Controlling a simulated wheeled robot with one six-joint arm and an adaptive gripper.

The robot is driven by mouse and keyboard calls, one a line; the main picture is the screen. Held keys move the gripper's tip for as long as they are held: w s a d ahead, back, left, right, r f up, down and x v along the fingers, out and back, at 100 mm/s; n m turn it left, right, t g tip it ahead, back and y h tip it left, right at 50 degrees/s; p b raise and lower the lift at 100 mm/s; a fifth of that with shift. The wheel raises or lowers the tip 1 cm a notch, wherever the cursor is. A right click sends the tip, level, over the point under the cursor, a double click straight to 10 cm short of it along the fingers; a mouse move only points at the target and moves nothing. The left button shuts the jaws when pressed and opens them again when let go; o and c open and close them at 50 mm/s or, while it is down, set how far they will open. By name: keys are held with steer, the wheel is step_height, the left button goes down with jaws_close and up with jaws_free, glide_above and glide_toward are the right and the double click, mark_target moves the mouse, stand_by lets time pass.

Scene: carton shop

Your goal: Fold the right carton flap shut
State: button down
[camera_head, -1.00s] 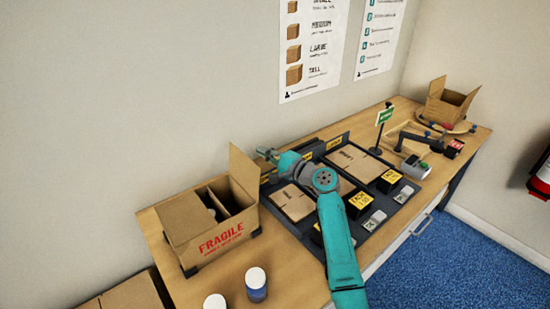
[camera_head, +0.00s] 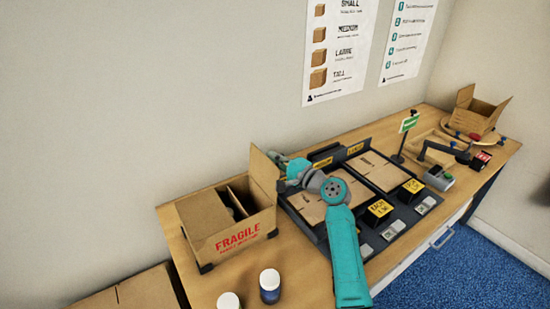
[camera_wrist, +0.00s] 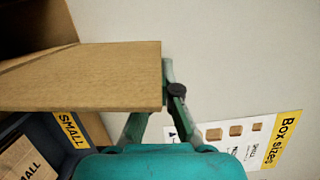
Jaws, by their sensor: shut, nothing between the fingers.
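The brown carton (camera_head: 236,238) marked FRAGILE stands at the left end of the bench, its top open with dark dividers inside. Its right flap (camera_head: 263,172) stands up, roughly upright. In the wrist view the flap (camera_wrist: 85,78) is a broad cardboard panel on the left. My gripper (camera_head: 277,157) is shut and empty, just right of the flap near its upper edge. In the wrist view my gripper (camera_wrist: 167,72) is at the flap's outer edge, and the flap hides part of a finger. I cannot tell whether they touch.
Two white-lidded jars (camera_head: 270,285) stand in front of the carton. A dark rack with flat carton blanks (camera_head: 378,171) lies to the right, under and beside my arm. A small green sign (camera_head: 409,124) and another open carton (camera_head: 477,112) are farther right. The wall is close behind.

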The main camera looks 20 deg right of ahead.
steer(key=shift+s+a+f+n+g+h, duration=0.15)
steer(key=shift+s+a+f+n+h, duration=0.65)
steer(key=shift+a+f+n, duration=1.25)
steer(key=shift+s+a+f+n+g+h, duration=0.2)
steer(key=shift+s+a+f+n+h, duration=0.65)
steer(key=shift+a+n, duration=2.3)
steer(key=shift+s+a+f+n+g+h, duration=0.15)
steer(key=shift+s+a+f+n+h, duration=0.65)
steer(key=shift+a+f+n, duration=1.3)
steer(key=shift+s+a+r+n, duration=0.1)
steer(key=shift+a+r+n, duration=0.3)
steer(key=shift+a+r, duration=0.1)
